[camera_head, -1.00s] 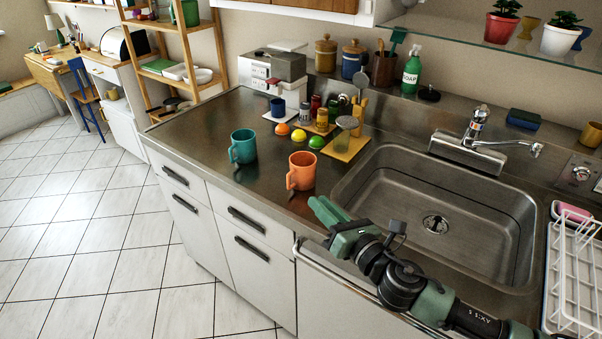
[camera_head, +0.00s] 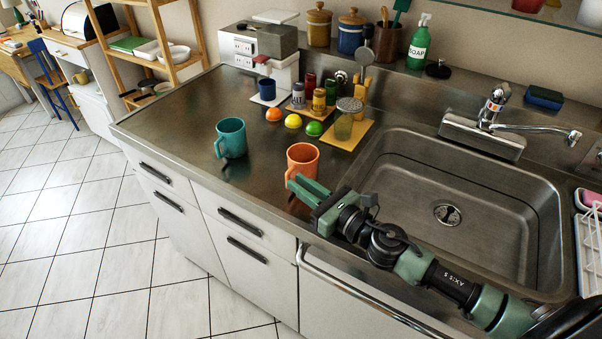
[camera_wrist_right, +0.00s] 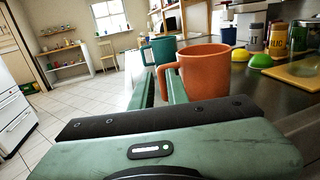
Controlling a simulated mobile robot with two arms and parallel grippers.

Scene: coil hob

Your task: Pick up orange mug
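The orange mug (camera_head: 303,159) stands upright on the steel counter left of the sink, its handle on the near-left side. In the right wrist view the orange mug (camera_wrist_right: 206,75) is close in front of the fingers, its handle facing them. My right gripper (camera_head: 302,188) is at the handle side of the mug, low over the counter. Its two green fingers (camera_wrist_right: 160,88) are apart, with a gap between them, and the handle is near the right finger. I cannot tell whether they touch. My left gripper is in neither view.
A teal mug (camera_head: 231,139) stands left of and behind the orange mug. The sink (camera_head: 460,190) is right of the mug. The counter's left part is clear.

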